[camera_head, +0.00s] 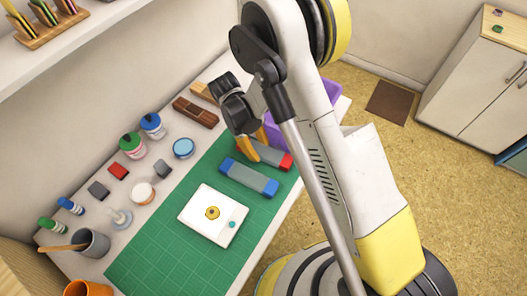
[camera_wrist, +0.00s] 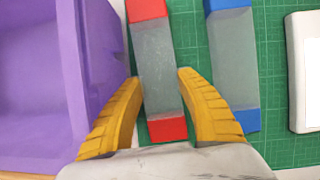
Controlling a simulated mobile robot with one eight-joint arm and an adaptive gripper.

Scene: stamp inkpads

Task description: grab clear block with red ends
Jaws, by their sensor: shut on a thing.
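The clear block with red ends (camera_wrist: 157,75) lies in the wrist view between the two yellow fingers of my gripper (camera_wrist: 158,85). Its grey see-through middle runs between a red end at the top and a red end near my palm. My gripper is shut on this block, with one finger at each long side. In the head view, the block's red end (camera_head: 286,161) shows beside my gripper (camera_head: 257,142), and my arm partly hides the rest. A similar clear block with blue ends (camera_head: 249,178) lies apart from it on the green mat; it also shows in the wrist view (camera_wrist: 233,70).
A purple bin (camera_wrist: 108,45) stands close on the left of my gripper in the wrist view. A white tablet-like pad (camera_head: 213,214) lies on the green mat (camera_head: 160,262). Jars, inkpads and a grey cup (camera_head: 92,243) stand along the table's left side.

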